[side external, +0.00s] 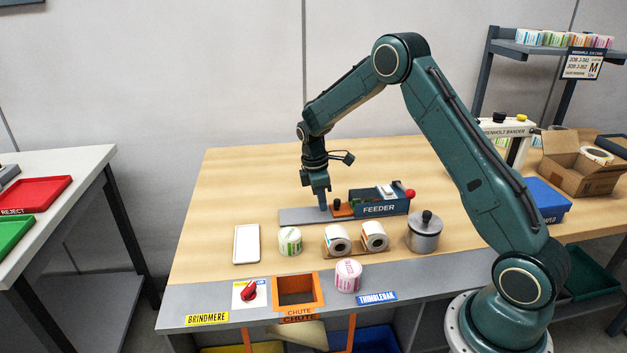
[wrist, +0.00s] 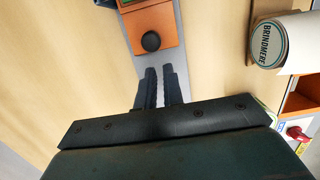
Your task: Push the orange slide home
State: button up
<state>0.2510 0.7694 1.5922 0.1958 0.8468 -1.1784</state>
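The orange slide (side external: 344,211) with a black knob sits on a grey track (side external: 298,216) and sticks out of the left end of the feeder (side external: 378,207). In the wrist view the slide (wrist: 158,22) is at the top, its knob toward my fingers. My gripper (side external: 325,205) points down over the track, just left of the slide. In the wrist view my gripper's fingers (wrist: 159,72) are close together, with only a narrow gap and nothing seen between them. They look apart from the slide; how close their tips are to the track is unclear.
Label rolls (side external: 290,241) stand in front of the track, near a white tray (side external: 246,244). A metal pot (side external: 424,233) stands right of the rolls. The orange chute (side external: 297,290) opens at the front edge. Bare table lies behind the track.

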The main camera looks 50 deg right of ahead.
notch_tip(320, 180, up, 6)
dwell(0.8)
jog(key=shift+r, duration=0.2)
jog(key=s+a+r+m+t, duration=0.2)
jog(key=s+a+r, duration=0.35)
jog(key=r, duration=0.25)
jog(key=s+a+r+m+t, duration=0.1)
jog(key=s+a+r+m, duration=0.1)
jog(key=s+a+r, duration=0.35)
jog(key=s+a+r+m+t, duration=0.2)
jog(key=s, duration=0.7)
jog(key=s+a+r+m+t+y, duration=0.1)
jog(key=s+a+r+m, duration=0.1)
jog(key=s, duration=0.7)
jog(key=shift+s+a+m+t, duration=0.4)
jog(key=shift+a+m, duration=0.1)
jog(key=shift+a, duration=0.05)
